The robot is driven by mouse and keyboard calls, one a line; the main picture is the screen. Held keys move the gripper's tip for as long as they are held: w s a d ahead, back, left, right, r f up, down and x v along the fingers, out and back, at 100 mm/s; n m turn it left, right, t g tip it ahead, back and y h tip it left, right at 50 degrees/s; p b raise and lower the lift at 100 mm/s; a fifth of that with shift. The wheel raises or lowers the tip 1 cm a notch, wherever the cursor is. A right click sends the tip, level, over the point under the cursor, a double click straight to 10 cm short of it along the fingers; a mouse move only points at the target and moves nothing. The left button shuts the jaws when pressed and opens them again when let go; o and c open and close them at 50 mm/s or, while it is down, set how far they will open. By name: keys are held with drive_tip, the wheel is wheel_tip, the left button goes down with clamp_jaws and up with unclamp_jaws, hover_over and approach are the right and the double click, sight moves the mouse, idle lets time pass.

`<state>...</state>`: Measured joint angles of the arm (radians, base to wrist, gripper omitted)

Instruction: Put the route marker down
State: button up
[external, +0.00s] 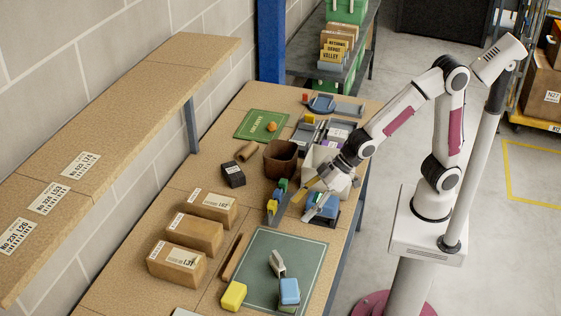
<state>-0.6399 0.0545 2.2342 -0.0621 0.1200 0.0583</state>
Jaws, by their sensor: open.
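My gripper (312,199) is open above the right side of the bench, over a dark tray (333,221) with blue and pale blocks. I see nothing held between its fingers, though the view is small. I cannot tell for sure which thing is the route marker. A grey-white wedge-shaped piece (277,264) lies on the dark green mat (252,285) at the front, apart from my gripper. A blue block (289,291) and a yellow block (233,296) are near it.
Several labelled cartons (192,233) line the bench's left side. A brown bin (280,159) and a white bin (317,160) stand behind my gripper. A shelf (110,130) overhangs at left.

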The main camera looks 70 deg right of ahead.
drive_tip(key=n+y, duration=0.1)
drive_tip(key=n, duration=0.1)
approach(277, 255)
drive_tip(key=shift+a+f, duration=0.15)
drive_tip(key=shift+f, duration=0.15)
drive_tip(key=shift+f, duration=0.1)
drive_tip(key=shift+x, duration=1.3)
drive_tip(key=shift+x, duration=2.6)
drive_tip(key=shift+w, duration=0.15)
drive_tip(key=c, duration=1.2)
drive_tip(key=shift+o, duration=0.2)
drive_tip(key=shift+r, duration=0.25)
